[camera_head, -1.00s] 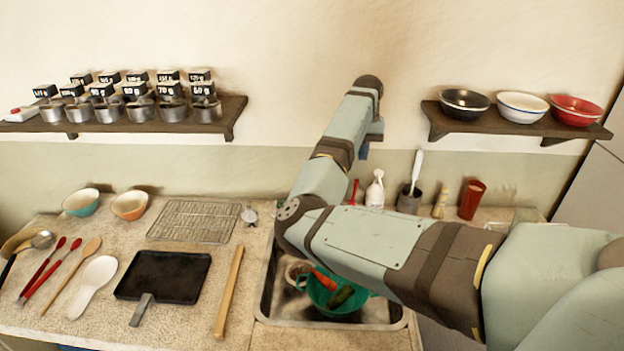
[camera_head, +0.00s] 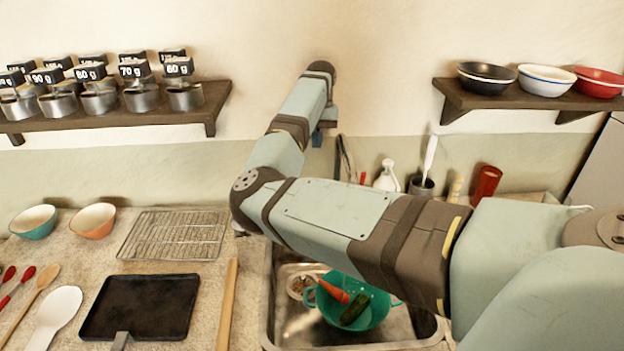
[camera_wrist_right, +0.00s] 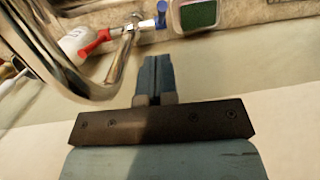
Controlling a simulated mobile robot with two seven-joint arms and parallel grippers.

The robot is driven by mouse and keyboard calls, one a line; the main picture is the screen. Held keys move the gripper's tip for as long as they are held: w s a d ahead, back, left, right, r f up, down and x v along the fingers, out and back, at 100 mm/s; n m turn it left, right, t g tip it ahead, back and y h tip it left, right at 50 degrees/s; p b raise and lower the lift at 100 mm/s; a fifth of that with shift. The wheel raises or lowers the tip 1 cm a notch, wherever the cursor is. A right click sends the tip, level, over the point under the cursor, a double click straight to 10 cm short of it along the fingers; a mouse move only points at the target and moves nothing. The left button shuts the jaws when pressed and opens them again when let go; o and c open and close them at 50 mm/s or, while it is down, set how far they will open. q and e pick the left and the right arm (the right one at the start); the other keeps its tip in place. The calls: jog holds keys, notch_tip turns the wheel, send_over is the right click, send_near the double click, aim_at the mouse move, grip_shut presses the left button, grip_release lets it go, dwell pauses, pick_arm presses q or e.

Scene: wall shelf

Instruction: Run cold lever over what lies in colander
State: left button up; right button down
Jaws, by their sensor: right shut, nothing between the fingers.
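In the head view my arm hides most of the faucet. My left gripper is not in view.
The metal sink (camera_head: 292,325) holds a small strainer-like item (camera_head: 300,287) beside the colander. A soap bottle (camera_head: 387,176), utensil cup (camera_head: 421,186) and red cup (camera_head: 486,183) stand behind. Wall shelves hold bowls (camera_head: 545,80) and metal cups (camera_head: 140,97). A green sponge (camera_wrist_right: 198,14) lies near the blue lever.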

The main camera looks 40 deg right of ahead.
jog(key=f, duration=0.3)
jog(key=a+f, duration=0.1)
jog(key=f, duration=0.2)
jog(key=f+p, duration=0.1)
jog(key=f, duration=0.3)
jog(key=shift+s+a, duration=0.15)
jog(key=shift+a, duration=0.2)
jog(key=shift+f, duration=0.1)
